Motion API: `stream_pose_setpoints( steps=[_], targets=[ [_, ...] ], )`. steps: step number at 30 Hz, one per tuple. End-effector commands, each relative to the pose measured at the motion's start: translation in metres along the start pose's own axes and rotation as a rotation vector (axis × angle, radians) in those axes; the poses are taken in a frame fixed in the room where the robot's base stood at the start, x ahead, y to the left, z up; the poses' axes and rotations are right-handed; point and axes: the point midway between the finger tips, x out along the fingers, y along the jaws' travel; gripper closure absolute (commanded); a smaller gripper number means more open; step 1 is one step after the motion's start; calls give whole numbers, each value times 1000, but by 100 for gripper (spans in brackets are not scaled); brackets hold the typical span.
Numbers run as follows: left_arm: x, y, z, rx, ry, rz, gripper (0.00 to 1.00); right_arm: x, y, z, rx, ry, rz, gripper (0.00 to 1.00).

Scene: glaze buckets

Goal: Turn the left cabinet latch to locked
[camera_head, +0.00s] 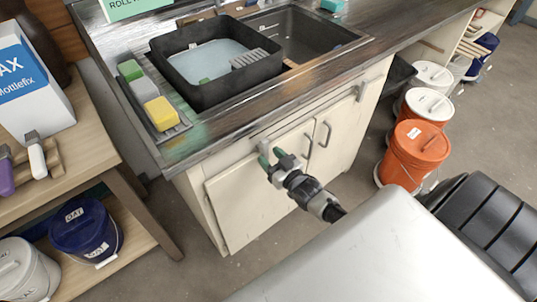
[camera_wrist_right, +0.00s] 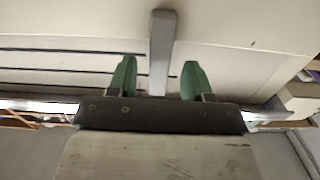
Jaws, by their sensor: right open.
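The sink cabinet (camera_head: 230,205) has cream doors with two upright bar handles (camera_head: 309,142). A small grey piece, which looks like the left latch (camera_head: 262,138), shows on the cabinet's upper front, just above my right gripper (camera_head: 271,156). The gripper is open, with its green fingers pointing at the cabinet front. In the right wrist view, a grey bar (camera_wrist_right: 163,45) stands lengthwise between the open fingers (camera_wrist_right: 159,78), with gaps on both sides. I cannot tell whether it touches anything. The latch's exact angle is partly hidden. My left gripper is not in view.
Another latch (camera_head: 360,92) is on the cabinet's upper right. The counter (camera_head: 290,85) overhangs above, with a black tub (camera_head: 205,95) and sponges. A wooden shelf unit (camera_head: 75,140) stands left.

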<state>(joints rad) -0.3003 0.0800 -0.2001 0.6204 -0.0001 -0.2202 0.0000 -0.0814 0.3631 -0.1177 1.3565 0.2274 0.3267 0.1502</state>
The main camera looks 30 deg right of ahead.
Motion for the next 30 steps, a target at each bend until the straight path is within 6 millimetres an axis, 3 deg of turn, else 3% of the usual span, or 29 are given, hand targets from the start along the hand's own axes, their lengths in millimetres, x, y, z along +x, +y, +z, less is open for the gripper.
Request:
stream_pose_setpoints(
  steps=[6, 13, 18, 30],
  targets=[
    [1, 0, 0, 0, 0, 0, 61, -46, 0, 2, 0, -5, 0, 50],
    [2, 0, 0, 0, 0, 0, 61, -83, 0, 1, 1, -4, 1, 50],
    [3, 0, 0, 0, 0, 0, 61, -94, 0, 1, 1, -2, 1, 50],
    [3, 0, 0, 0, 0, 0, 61, -94, 0, 0, 1, -1, 1, 50]
  ],
)
